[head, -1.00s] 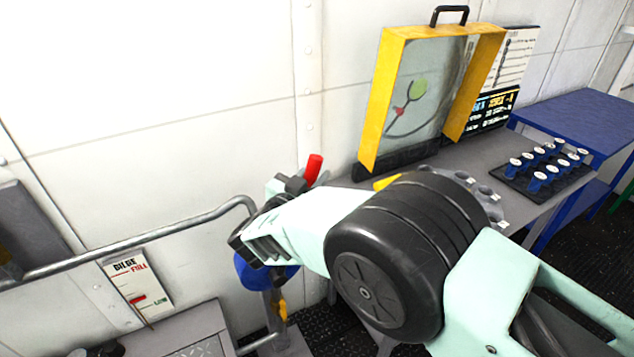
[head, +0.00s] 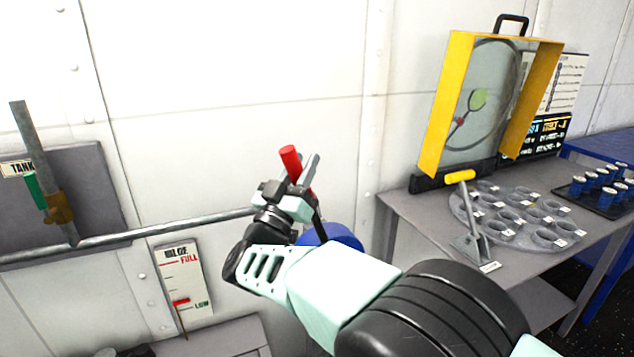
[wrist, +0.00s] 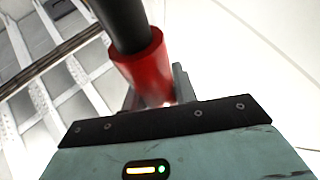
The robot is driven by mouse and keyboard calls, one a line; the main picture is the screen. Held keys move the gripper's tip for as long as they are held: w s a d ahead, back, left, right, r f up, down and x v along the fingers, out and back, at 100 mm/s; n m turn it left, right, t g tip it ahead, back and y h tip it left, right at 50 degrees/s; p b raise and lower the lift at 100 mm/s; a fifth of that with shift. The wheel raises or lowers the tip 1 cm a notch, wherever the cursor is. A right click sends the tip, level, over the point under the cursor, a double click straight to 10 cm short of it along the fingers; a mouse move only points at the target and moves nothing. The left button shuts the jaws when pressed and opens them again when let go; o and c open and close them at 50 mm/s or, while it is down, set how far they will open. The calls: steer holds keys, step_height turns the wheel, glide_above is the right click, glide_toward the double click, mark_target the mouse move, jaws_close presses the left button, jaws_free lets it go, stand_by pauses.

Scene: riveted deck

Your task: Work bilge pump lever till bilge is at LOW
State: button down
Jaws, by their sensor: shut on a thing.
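The bilge pump lever (head: 290,160) has a red grip on a dark shaft. It leans up and slightly left in the head view, above a blue round pump body (head: 332,235) that my arm partly hides. My gripper (head: 300,182) is shut on the lever at its red grip. The wrist view shows the red grip (wrist: 142,72) between the jaws, with the dark shaft running past it. The bilge gauge (head: 183,280) on the wall has FULL at the top and LOW at the bottom. Its red marker (head: 181,302) sits just above the LOW line.
A grey pipe (head: 150,228) runs along the wall beside the pump. A tank panel (head: 60,200) with a pipe and green handle is at left. A grey bench (head: 410,210) at right holds a yellow-framed case (head: 445,110), a yellow-handled lever (head: 466,215) and a cup plate (head: 462,212).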

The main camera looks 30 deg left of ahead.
steer(key=shift+s+a+f+n+t+y+b, duration=0.35)
steer(key=shift+s+a+n+b, duration=0.2)
steer(key=shift+s+a, duration=0.25)
steer(key=shift+d, duration=0.1)
steer(key=c, duration=1.1)
jaws_free()
steer(key=b+v, duration=0.2)
steer(key=v, duration=1.5)
steer(key=shift+s+f, duration=0.1)
steer(key=shift+s, duration=0.1)
